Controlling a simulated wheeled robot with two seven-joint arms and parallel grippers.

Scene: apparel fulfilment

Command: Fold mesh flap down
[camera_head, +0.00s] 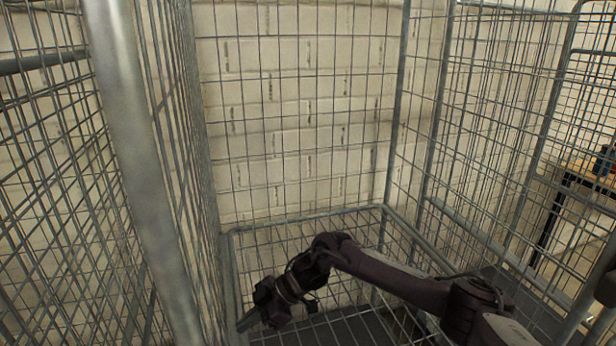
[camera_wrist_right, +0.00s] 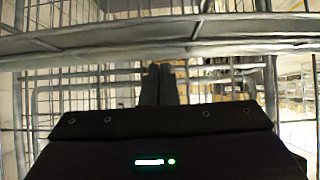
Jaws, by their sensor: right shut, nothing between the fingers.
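A wire-mesh cage fills the head view. A lower mesh section with a grey tube rim (camera_head: 310,216) sits inside it; I cannot tell for sure which panel is the flap. My right gripper (camera_head: 268,312) is over this lower section, near its left side, pointing down and left. In the right wrist view its fingers (camera_wrist_right: 160,82) are together with nothing between them. Grey bars (camera_wrist_right: 110,40) cross close in front of the fingertips there; I cannot tell whether they touch. My left gripper is not in view.
A thick grey post (camera_head: 140,150) stands close on the left, with mesh beside it. Tall mesh walls (camera_head: 480,130) enclose the right. A pale brick wall (camera_head: 300,120) is behind the cage. A table (camera_head: 575,185) stands outside at the far right.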

